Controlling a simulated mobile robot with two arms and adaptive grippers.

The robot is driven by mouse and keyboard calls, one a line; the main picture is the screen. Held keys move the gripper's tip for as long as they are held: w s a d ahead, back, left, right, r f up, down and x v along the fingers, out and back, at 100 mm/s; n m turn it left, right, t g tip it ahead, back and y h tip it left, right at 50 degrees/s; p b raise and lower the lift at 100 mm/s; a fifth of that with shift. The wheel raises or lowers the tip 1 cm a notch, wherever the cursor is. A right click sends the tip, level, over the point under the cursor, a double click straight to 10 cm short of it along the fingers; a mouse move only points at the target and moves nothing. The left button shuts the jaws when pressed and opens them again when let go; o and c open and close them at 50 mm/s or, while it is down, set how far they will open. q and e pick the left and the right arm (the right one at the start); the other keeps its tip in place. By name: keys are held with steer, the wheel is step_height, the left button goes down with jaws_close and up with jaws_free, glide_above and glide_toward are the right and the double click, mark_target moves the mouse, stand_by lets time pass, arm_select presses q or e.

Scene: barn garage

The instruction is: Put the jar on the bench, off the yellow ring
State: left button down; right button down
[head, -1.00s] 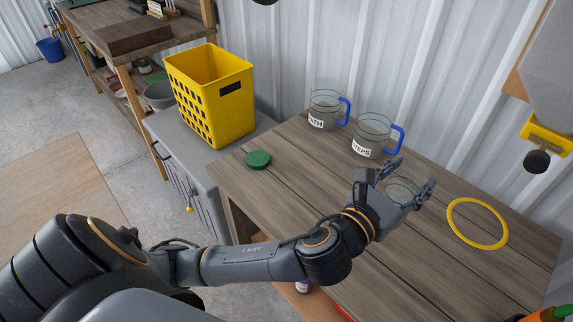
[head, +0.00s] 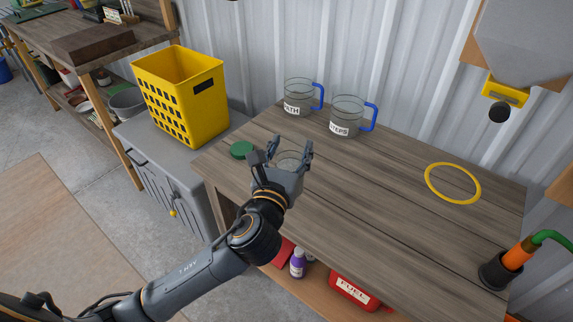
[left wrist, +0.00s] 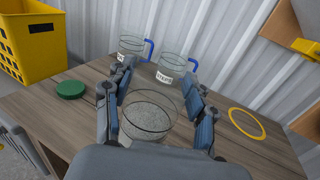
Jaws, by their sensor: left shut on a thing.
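The clear glass jar (head: 288,160) is between the fingers of my left gripper (head: 281,150), which is shut on it. The left wrist view shows the open-topped jar (left wrist: 149,112) upright between both fingers (left wrist: 153,95). I cannot tell whether its base touches the wooden bench (head: 385,185). The yellow ring (head: 453,183) lies flat and empty on the bench, well to the right of the jar. A round green lid (head: 241,150) lies just left of the gripper. My right gripper is not in view.
Two glass mugs with blue handles, labelled PATH (head: 298,98) and STEPS (head: 346,116), stand at the bench's back. A yellow basket (head: 180,98) sits on the grey cabinet at left. A black holder (head: 495,272) stands at the right front corner. The bench middle is clear.

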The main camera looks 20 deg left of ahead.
arm_select(q)
steer(key=w+a+f+b, duration=0.2)
steer(key=w+f, duration=0.2)
steer(key=f, duration=0.4)
steer(key=shift+f, duration=0.3)
steer(key=shift+a, duration=0.1)
steer(key=shift+f, duration=0.2)
steer(key=shift+c, duration=2.3)
jaws_free()
steer(key=s+p, duration=0.1)
steer(key=s, duration=1.1)
steer(key=shift+d+r, duration=0.15)
steer(key=shift+d, duration=0.15)
